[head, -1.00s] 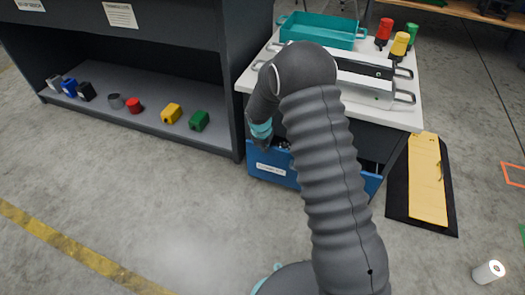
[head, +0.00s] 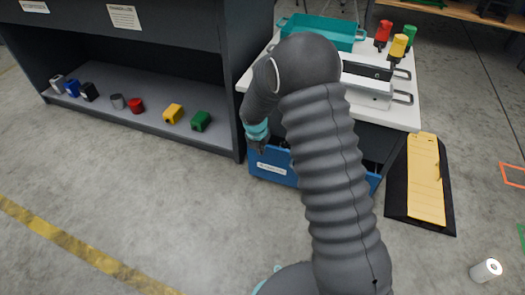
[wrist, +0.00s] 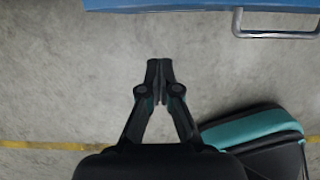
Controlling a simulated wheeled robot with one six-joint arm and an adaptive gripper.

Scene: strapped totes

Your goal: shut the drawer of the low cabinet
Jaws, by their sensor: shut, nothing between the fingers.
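The low cabinet (head: 412,116) has a white top and stands right of the dark shelf unit. Its blue drawer (head: 268,167) is pulled out, with a white label on the front; my arm hides its middle. In the wrist view the drawer's blue front (wrist: 190,4) crosses the top edge, with a grey bar handle (wrist: 275,33) at the upper right. My gripper (head: 260,148) is near the left part of the drawer front. In the wrist view my gripper (wrist: 159,64) is shut and empty, over bare floor, apart from the front in that picture.
A teal tray (head: 322,30), a grey metal box (head: 372,90) and red, yellow and green items stand on the cabinet top. The dark shelf unit (head: 150,120) is close on the left. A clipboard-like yellow board (head: 426,180) lies right.

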